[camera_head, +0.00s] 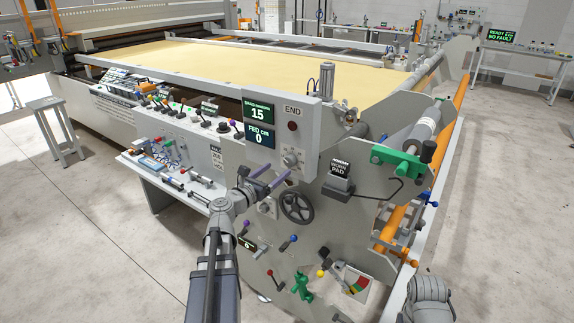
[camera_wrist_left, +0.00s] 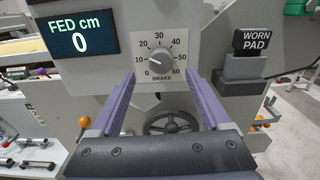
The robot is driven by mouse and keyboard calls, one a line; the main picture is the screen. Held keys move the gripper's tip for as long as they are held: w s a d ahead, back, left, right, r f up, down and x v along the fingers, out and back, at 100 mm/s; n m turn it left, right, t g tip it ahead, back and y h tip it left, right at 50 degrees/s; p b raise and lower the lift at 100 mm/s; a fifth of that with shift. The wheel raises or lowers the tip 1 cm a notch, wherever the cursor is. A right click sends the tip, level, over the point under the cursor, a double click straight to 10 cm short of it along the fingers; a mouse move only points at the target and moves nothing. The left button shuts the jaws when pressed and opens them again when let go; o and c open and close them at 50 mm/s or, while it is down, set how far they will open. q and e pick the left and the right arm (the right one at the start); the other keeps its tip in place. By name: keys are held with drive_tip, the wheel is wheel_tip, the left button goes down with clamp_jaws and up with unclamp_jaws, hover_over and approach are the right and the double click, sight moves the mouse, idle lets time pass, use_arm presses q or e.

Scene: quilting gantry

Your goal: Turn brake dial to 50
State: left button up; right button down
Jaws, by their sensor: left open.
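The brake dial (camera_wrist_left: 161,61) is a round grey knob on a white scale plate, marked 0 to 60, in the left wrist view. In the head view the dial (camera_head: 291,159) sits low on the grey END panel. My left gripper (camera_head: 277,171) is open, with two purple fingers pointing at the panel just below the dial. In the left wrist view the fingers (camera_wrist_left: 160,77) stand apart to either side of the dial's lower part, with nothing between them.
A display (camera_head: 258,123) reads drag 15 and fed 0. A dark handwheel (camera_head: 297,207) is below the dial. A WORN PAD block (camera_head: 339,182) stands to the right. Coloured levers and a green clamp (camera_head: 301,286) are lower down. Open floor lies at left.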

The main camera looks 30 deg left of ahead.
sight(288, 161)
use_arm(q)
drive_tip(key=w, duration=0.6)
drive_tip(key=shift+d, duration=0.25)
clamp_jaws()
idle(0.4)
